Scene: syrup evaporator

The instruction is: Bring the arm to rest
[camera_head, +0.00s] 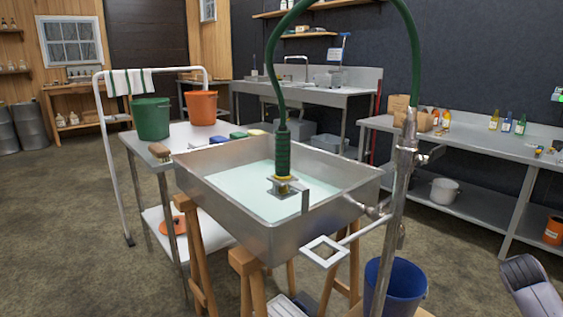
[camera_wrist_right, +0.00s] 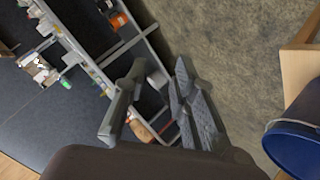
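A metal post (camera_head: 402,190) stands at the pan's right side. A green hose (camera_head: 418,60) arches from it, and its thick green grip (camera_head: 283,150) hangs upright over the evaporator pan (camera_head: 270,240). A metal bracket with a yellow collar (camera_head: 283,182) is at its lower end; I cannot tell whether it touches the pale liquid. A side bar with a white square ring (camera_head: 325,251) reaches left from the post, in front of the pan. My right gripper (camera_wrist_right: 159,72) is open and empty, its fingers apart. A grey part of it shows at the head view's lower right. My left gripper is out of view.
A blue bucket (camera_head: 396,285) stands below the post; its rim also shows in the wrist view (camera_wrist_right: 290,128). A steel bench (camera_head: 470,145) with bottles runs along the right wall. A side table (camera_head: 190,137) holds green and orange buckets. Floor between pan and bench is mostly clear.

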